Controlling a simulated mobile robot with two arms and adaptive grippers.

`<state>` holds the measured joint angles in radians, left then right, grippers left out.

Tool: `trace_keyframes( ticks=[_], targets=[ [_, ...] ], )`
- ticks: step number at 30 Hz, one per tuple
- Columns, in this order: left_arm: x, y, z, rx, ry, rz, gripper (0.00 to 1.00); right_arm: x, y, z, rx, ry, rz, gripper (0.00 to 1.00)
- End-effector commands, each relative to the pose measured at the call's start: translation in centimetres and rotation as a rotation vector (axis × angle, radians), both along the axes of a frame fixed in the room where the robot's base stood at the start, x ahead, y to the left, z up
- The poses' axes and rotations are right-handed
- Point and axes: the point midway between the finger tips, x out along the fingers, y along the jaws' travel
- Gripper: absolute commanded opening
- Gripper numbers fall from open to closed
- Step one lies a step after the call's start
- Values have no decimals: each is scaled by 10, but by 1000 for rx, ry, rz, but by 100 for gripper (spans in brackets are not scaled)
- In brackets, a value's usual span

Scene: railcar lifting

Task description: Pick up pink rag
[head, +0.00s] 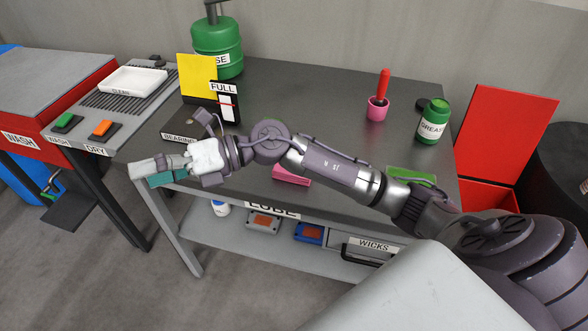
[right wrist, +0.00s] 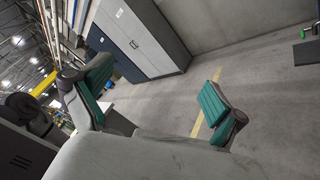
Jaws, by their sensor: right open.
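A flat pink piece that looks like the pink rag (head: 291,170) lies near the front edge of the dark tabletop, just below my right forearm in the head view. The arm passes across its upper side and may hide part of it. My right gripper (head: 150,172) is far to the left of it, by the table's front left corner. In the right wrist view the two green-padded fingers of the right gripper (right wrist: 155,96) stand wide apart with nothing between them. My left gripper is not in view.
On the dark table (head: 310,90) stand a green canister (head: 217,40), a pink cup (head: 377,108) with a red handle and a grease jar (head: 433,122). A red box (head: 500,130) is at right, a wash station (head: 100,110) at left. A shelf (head: 230,232) is below.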

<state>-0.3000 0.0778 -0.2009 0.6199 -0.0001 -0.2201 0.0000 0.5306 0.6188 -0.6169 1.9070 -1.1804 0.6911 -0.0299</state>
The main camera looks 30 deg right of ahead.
Motion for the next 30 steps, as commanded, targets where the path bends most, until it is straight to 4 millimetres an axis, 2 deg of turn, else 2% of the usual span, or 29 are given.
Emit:
trace_keyframes(
  ticks=[2, 4, 5, 7, 9, 12, 15, 16, 18, 22, 30],
  targets=[
    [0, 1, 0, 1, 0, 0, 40, 3, -16, -25, -255, -85, 88, 97],
    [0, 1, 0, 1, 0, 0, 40, 9, -42, -49, -483, -126, 152, 97],
    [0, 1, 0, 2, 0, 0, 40, 12, -57, -58, -582, -134, 174, 97],
    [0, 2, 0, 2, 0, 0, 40, 21, -100, -75, -812, -135, 212, 97],
    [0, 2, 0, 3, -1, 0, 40, 29, -149, -82, -1027, -109, 232, 97],
    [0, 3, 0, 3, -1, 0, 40, 36, -215, -79, -1277, -38, 234, 97],
    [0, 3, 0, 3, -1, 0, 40, 36, -265, -68, -1450, 41, 223, 97],
    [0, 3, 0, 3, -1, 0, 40, 35, -276, -65, -1484, 61, 221, 97],
    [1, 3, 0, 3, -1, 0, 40, 33, -294, -60, -1543, 99, 215, 97],
    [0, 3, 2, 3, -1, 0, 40, 31, -305, -64, -1581, 129, 215, 97],
    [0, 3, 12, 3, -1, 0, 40, 30, -305, -115, -1578, 127, 218, 97]
  ],
)
